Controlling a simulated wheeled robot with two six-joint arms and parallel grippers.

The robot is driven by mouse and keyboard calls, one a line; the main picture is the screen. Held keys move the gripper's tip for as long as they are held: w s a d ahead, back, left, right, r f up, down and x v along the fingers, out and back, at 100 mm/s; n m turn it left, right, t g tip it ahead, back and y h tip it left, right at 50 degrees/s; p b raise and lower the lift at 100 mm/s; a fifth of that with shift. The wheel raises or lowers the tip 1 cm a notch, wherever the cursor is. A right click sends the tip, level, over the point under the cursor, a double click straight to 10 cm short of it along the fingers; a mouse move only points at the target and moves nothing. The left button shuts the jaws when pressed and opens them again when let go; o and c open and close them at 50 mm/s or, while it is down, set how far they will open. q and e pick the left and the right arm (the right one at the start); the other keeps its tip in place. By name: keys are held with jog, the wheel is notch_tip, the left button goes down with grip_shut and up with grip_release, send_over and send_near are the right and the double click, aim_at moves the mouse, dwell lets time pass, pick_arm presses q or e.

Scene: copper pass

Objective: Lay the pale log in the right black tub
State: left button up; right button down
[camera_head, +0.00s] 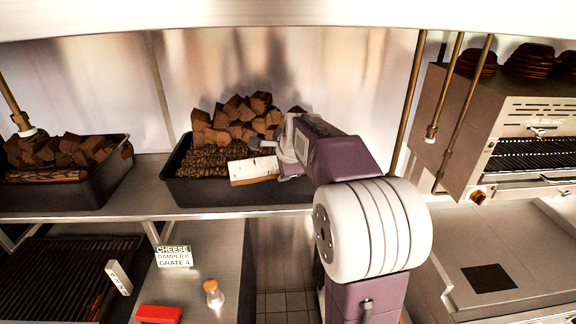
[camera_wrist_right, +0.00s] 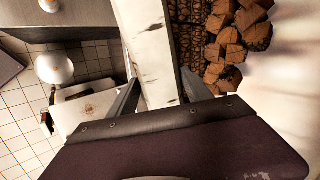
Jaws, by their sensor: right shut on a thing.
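The pale log (camera_head: 254,169), white-barked with a cream cut face, is held by my right gripper (camera_head: 279,153) near its right end. It lies across the front part of the right black tub (camera_head: 240,192), at about rim height in the picture. I cannot tell whether it touches the tub or the logs inside. In the right wrist view the pale log (camera_wrist_right: 150,45) runs up between the two fingers (camera_wrist_right: 157,98), with the tub's dark bark logs (camera_wrist_right: 188,45) beside it. My left gripper is not in view.
The right tub holds dark logs in front and split brown chunks (camera_head: 238,118) piled behind. A left black tub (camera_head: 100,190) with similar wood stands on the same shelf (camera_head: 155,200). Brass pipes (camera_head: 408,100) and a grill oven (camera_head: 480,120) are at right. A sign (camera_head: 173,256) stands below.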

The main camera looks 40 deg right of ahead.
jog(key=w+f+p, duration=0.1)
jog(key=w, duration=0.4)
jog(key=w+d+f+p, duration=0.1)
jog(key=w+f+p, duration=0.1)
jog(key=w, duration=0.4)
jog(key=w+f+p, duration=0.2)
jog(key=w, duration=0.4)
jog(key=shift+d, duration=0.15)
jog(key=shift+s, duration=0.15)
jog(key=shift+c, duration=2.2)
grip_release()
jog(key=shift+o, duration=0.3)
